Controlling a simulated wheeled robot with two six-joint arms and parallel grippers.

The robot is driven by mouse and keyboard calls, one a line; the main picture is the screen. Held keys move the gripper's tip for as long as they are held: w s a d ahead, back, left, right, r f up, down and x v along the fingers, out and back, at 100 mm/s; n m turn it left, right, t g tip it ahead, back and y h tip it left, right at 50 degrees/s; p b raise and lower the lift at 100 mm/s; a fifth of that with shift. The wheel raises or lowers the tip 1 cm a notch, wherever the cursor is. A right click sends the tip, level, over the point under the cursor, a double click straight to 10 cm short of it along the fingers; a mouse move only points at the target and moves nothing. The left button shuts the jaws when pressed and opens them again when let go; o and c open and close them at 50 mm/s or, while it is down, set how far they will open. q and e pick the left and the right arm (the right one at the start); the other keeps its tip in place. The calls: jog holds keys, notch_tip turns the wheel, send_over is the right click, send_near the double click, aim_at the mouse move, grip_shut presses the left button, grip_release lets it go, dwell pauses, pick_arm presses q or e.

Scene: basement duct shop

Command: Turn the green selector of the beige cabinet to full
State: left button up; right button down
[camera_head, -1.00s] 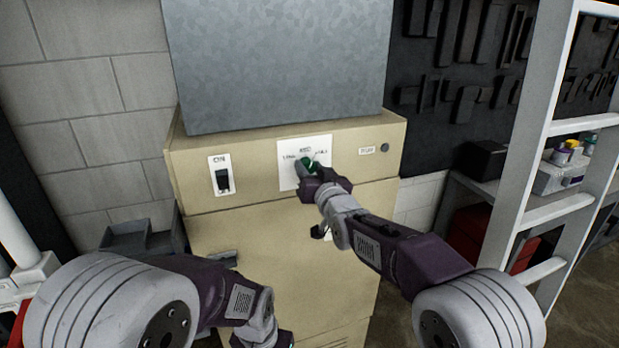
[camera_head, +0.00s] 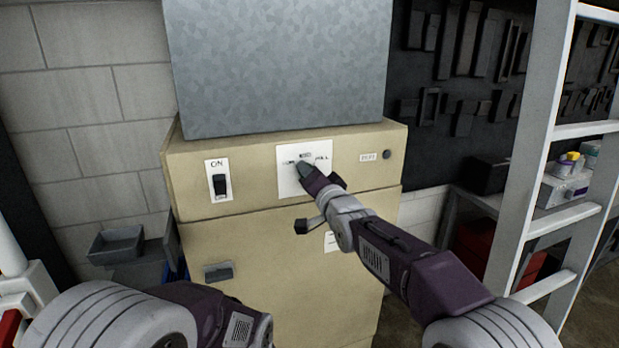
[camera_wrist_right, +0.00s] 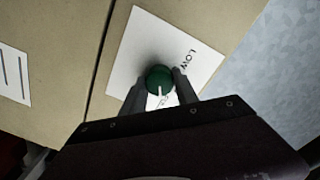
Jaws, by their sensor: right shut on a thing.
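The beige cabinet (camera_head: 290,240) stands ahead, with a white selector plate (camera_head: 288,185) marked LOW, a middle mark and FULL. The green selector (camera_wrist_right: 159,79) is a round knob with a white pointer line. In the right wrist view it sits between the fingers, its pointer facing away from LOW, towards my wrist; the mark there is mostly hidden. My right gripper (camera_head: 303,168) is shut on the selector and hides most of it in the head view. My left arm shows at the lower left; its gripper is out of frame.
An ON rocker switch (camera_head: 220,184) is left of the plate, and a small round button (camera_head: 387,154) is to the right. A grey metal box (camera_head: 275,65) rises above the cabinet.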

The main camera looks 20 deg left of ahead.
jog(key=shift+r, duration=0.15)
dwell(0.3)
jog(key=c, duration=0.9)
grip_release()
jog(key=shift+d, duration=0.1)
jog(key=b+v, duration=0.4)
jog(key=v, duration=0.5)
